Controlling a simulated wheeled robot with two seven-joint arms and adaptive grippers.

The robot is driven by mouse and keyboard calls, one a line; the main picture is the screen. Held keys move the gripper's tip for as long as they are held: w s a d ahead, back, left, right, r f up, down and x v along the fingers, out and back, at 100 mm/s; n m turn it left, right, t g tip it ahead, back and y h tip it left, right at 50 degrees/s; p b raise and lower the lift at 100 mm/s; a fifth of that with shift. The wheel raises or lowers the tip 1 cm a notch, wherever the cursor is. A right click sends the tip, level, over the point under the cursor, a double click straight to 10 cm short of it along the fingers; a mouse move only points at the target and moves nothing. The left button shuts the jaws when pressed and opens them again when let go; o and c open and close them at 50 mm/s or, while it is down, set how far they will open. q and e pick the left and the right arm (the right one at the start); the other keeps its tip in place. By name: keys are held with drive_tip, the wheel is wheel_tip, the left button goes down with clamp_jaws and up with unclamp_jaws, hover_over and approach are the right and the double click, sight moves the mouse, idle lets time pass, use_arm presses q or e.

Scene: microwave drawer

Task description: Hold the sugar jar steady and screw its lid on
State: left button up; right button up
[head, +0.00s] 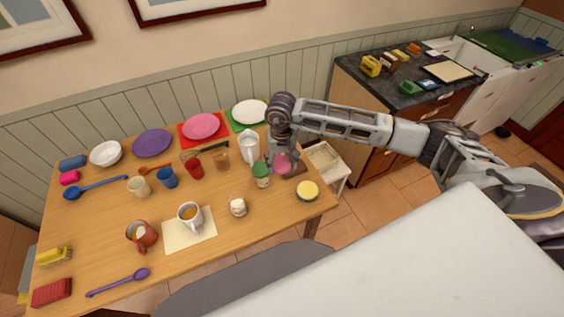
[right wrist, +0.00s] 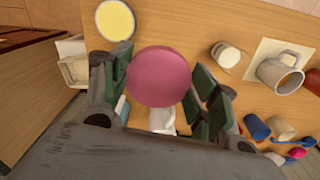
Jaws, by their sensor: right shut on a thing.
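A small open-looking jar (head: 237,205) with pale contents stands upright near the front right of the table; I take it as the sugar jar. It also shows in the right wrist view (right wrist: 227,54). My right gripper (head: 283,156) is shut on a round pink lid (head: 283,164), behind and to the right of that jar and apart from it. In the right wrist view the pink lid (right wrist: 160,76) sits flat-face toward the camera between the fingers (right wrist: 163,90). Whether anything is under the lid is hidden. My left gripper is not in view.
A round yellow-topped thing (head: 307,190) lies near the table's right edge. A mug (head: 190,216) stands on a cream mat (head: 176,236). The front middle table (head: 225,238) is clear.

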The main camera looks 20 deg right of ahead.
drive_tip(key=shift+n, duration=0.8)
drive_tip(key=shift+w+r, duration=0.1)
drive_tip(key=shift+w, duration=0.05)
drive_tip(key=a+r+n, duration=0.1)
drive_tip(key=a+n, duration=0.1)
drive_tip(key=a, duration=1.2)
drive_tip(key=a+f+n, duration=0.2)
drive_tip(key=a+f, duration=0.1)
drive_tip(key=f, duration=0.2)
drive_tip(key=shift+w+a+f+n, duration=0.3)
drive_tip(key=shift+w+f, duration=0.05)
drive_tip(key=shift+w, duration=0.05)
